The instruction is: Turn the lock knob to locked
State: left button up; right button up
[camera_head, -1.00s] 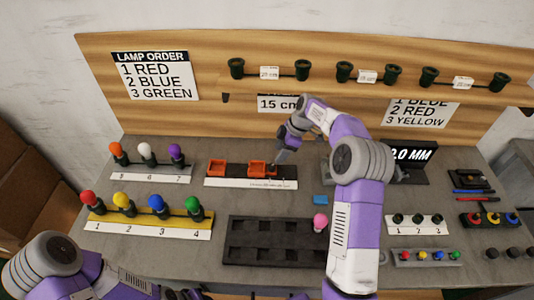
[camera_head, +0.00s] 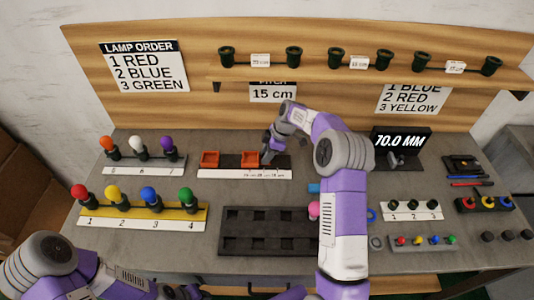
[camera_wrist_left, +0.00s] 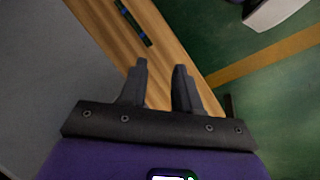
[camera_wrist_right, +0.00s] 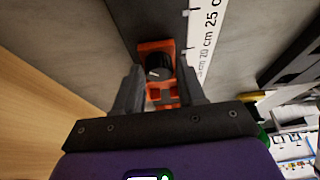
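A black lock knob (camera_wrist_right: 157,68) sits on an orange block (camera_wrist_right: 152,47) in the right wrist view, between and just beyond my right fingertips. Whether the fingers touch it I cannot tell. My right gripper (camera_wrist_right: 160,75) is open around the knob's sides. In the head view my right gripper (camera_head: 268,157) is at the right-hand orange block (camera_head: 250,160) on the dark rail, hiding the knob there. Another orange block (camera_head: 209,159) is to its left. My left gripper (camera_wrist_left: 161,68) is open and empty in the left wrist view, over the bench's wooden edge.
A white ruler strip (camera_head: 230,174) runs before the rail. A display (camera_head: 402,142) reads 70.0 MM. A lamp rack (camera_head: 140,216) stands at the front left, and a dark compartment tray (camera_head: 265,247) at the front middle. A wooden back board (camera_head: 220,100) rises behind.

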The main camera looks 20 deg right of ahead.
jog(key=c, duration=0.7)
jog(key=shift+o, duration=0.2)
jog(key=shift+m, duration=0.8)
jog(key=o, duration=1.1)
jog(key=shift+t, duration=0.3)
jog(key=shift+c, duration=0.2)
jog(key=p+v, duration=0.1)
jog(key=v, duration=0.6)
jog(key=shift+r+p, duration=0.3)
jog(key=shift+s, duration=0.1)
